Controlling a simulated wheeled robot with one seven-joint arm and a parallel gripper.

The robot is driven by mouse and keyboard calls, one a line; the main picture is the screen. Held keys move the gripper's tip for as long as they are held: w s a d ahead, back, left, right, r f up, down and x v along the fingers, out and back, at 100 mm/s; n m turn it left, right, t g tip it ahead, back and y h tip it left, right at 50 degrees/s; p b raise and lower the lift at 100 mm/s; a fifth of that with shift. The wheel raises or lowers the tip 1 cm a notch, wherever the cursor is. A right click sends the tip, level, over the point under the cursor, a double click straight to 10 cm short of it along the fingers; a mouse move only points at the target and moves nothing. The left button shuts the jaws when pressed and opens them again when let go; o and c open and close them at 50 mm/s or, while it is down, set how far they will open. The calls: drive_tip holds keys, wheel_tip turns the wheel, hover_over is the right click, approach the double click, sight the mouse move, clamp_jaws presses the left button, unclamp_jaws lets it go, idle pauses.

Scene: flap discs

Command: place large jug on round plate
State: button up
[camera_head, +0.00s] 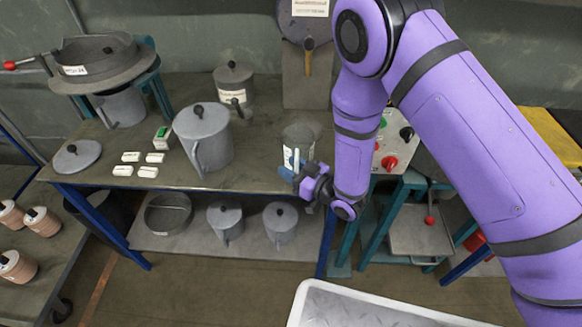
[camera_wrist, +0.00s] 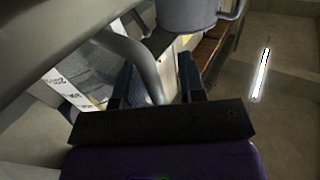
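A grey lidded jug (camera_head: 205,138), the biggest on the bench, stands upright with its handle toward the front. A smaller grey vessel with a white and blue label (camera_head: 299,142) stands near the bench's front right. My gripper (camera_head: 290,168) is at that vessel's front side, well right of the biggest jug. In the wrist view a curved grey handle (camera_wrist: 140,62) lies between my open fingers (camera_wrist: 158,88); I see a gap beside it. Its vessel is largely cut off. A round grey plate-like disc with a knob (camera_head: 77,155) lies at the bench's left; whether it is the task's plate I cannot tell.
Small white blocks (camera_head: 131,157) lie left of the biggest jug. A labelled lidded jug (camera_head: 233,82) stands behind. A control box with a red knob (camera_head: 390,162) is close right of my forearm.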

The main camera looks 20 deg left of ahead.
drive_tip(key=v, duration=1)
drive_tip(key=shift+d, duration=0.3)
drive_tip(key=shift+c, duration=1.1)
drive_tip(key=shift+w+d+f+h, duration=0.1)
drive_tip(key=shift+d+h, duration=0.1)
drive_tip(key=shift+h, duration=0.1)
drive_tip(key=a+h, duration=0.1)
drive_tip(key=a, duration=0.1)
drive_tip(key=w+a+r+g+h, duration=0.1)
drive_tip(key=a, duration=0.1)
drive_tip(key=a+r+h, duration=0.1)
drive_tip(key=a, duration=0.1)
drive_tip(key=shift+w+g+h, duration=0.2)
drive_tip(key=shift+g+h, duration=0.1)
drive_tip(key=shift+h, duration=0.1)
drive_tip(key=shift+x, duration=2.65)
drive_tip(key=shift+w+d+f, duration=0.15)
drive_tip(key=shift+f, duration=0.05)
